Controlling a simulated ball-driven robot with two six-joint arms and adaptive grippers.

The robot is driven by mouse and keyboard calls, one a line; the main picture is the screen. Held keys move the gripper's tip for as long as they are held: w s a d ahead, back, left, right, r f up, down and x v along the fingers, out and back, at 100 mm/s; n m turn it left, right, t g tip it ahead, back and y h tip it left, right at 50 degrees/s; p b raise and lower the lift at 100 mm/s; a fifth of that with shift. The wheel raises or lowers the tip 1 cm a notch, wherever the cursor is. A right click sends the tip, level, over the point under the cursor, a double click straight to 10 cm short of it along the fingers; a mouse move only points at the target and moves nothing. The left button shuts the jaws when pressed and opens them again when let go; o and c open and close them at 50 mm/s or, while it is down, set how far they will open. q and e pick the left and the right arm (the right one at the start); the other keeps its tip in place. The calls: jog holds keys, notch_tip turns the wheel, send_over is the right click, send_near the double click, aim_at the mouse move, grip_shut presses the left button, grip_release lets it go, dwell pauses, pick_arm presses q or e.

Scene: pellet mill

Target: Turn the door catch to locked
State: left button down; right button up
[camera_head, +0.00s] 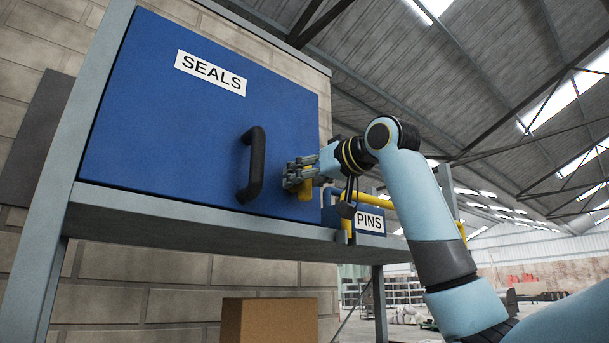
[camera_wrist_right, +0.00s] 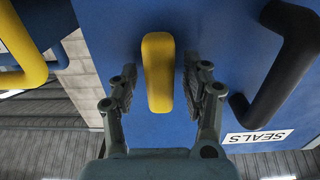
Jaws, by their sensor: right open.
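The door catch is a yellow bar on the blue SEALS door (camera_head: 205,125). In the wrist view the catch (camera_wrist_right: 158,72) stands lengthwise up the picture, between the fingers of my right gripper (camera_wrist_right: 161,88). The fingers are open, one on each side, with a visible gap to the catch. In the head view my right gripper (camera_head: 290,177) is at the door's right edge and partly hides the catch (camera_head: 306,187). I cannot tell from these frames whether the catch counts as locked. My left gripper is not in view.
A black door handle (camera_head: 256,165) is left of the gripper and also shows in the wrist view (camera_wrist_right: 282,68). A blue PINS bin (camera_head: 371,222) and a yellow bent tube (camera_head: 345,224) are to the right. A cardboard box (camera_head: 268,321) is below the shelf.

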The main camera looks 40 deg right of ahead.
jog(key=shift+s, duration=0.1)
grip_shut()
jog(key=shift+m, duration=0.3)
jog(key=m, duration=0.3)
jog(key=shift+d+m, duration=0.15)
jog(key=shift+m, duration=0.15)
jog(key=m+b, duration=0.1)
jog(key=m, duration=0.3)
jog(key=shift+d+f+m, duration=0.1)
jog(key=shift+m, duration=0.2)
jog(key=m+b, duration=0.1)
jog(key=m, duration=0.3)
jog(key=shift+d+f+b, duration=0.1)
jog(key=shift+f+b, duration=0.05)
jog(key=shift+b, duration=0.25)
jog(key=shift+f+m+b, duration=0.1)
jog(key=shift+m+b, duration=0.75)
jog(key=shift+m, duration=1.65)
